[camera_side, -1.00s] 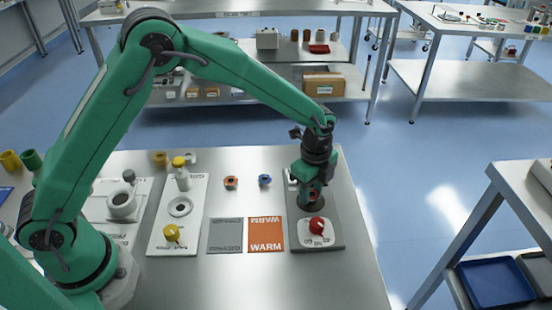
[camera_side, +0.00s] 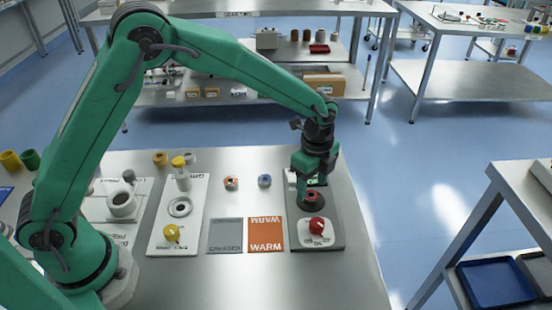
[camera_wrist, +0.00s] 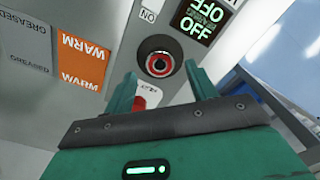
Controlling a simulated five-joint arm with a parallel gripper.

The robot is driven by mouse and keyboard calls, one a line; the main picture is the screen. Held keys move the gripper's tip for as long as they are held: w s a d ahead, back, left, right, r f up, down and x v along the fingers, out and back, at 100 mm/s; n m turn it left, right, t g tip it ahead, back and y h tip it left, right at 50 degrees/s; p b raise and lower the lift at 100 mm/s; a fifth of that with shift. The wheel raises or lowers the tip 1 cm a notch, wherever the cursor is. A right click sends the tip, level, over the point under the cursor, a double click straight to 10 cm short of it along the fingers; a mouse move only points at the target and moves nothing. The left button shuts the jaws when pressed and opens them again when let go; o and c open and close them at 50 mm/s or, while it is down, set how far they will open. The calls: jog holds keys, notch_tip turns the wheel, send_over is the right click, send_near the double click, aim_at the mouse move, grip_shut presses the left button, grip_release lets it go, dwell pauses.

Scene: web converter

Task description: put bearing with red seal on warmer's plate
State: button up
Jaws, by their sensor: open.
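The bearing with a red seal (camera_side: 313,196) sits on the warmer's dark round plate (camera_side: 311,206). In the wrist view the bearing (camera_wrist: 159,63) shows its red ring face on, with the dark plate around it. The warmer (camera_side: 333,243) is a dark grey base with a red knob (camera_side: 317,225) on a white panel at its near end. My gripper (camera_side: 311,179) is just above the bearing. In the wrist view its two green fingers are apart, one on each side of the bearing and clear of it.
Another bearing with a reddish ring (camera_side: 231,182) and a blue-sealed bearing (camera_side: 264,181) lie on the bench to the left. An orange WARM mat (camera_side: 266,234) and a grey mat (camera_side: 225,235) lie beside the warmer. A white unit with a yellow knob (camera_side: 172,233) stands further left.

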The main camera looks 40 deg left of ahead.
aim_at(308, 194)
notch_tip(308, 194, up, 10)
jog(key=shift+f, duration=0.25)
dwell(0.6)
jog(key=s+a+r+n+t, duration=0.3)
jog(key=s+a+r+n, duration=0.6)
jog(key=s+a+r, duration=0.25)
jog(key=s+a+n+t, duration=0.1)
jog(key=s+a+n, duration=0.2)
jog(key=s+n, duration=0.2)
jog(key=s+a+f+n+t, duration=0.1)
jog(key=s+a+n, duration=0.3)
jog(key=s, duration=0.4)
jog(key=shift+s+a+f+n+t, duration=0.25)
jog(key=shift+a+f+n+t, duration=0.05)
jog(key=shift+n, duration=0.2)
dwell(0.3)
